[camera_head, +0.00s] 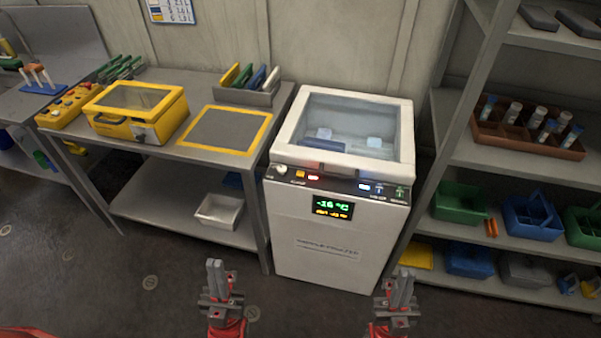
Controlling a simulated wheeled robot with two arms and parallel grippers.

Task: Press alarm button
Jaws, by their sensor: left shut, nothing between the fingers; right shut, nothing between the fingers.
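A white freezer (330,243) with a clear lid stands in the middle, against the wall. Its black front panel (340,184) carries a round knob (281,169), an orange button (300,174), a red button (314,177) and a blue-white button (364,187). The labels are too small to read surely, so I cannot tell which is the alarm button. A green display (333,206) reads about -16 °C. My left gripper (214,266) is shut and empty, low in front of the freezer's left side. My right gripper (404,275) is shut and empty, in front of its right edge. Both are apart from it.
A grey table (170,167) on the left holds a yellow case (134,112), a yellow-edged mat (227,130) and a yellow control box (70,105). A shelf rack (500,160) with bins stands close on the right. The floor before the freezer is clear.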

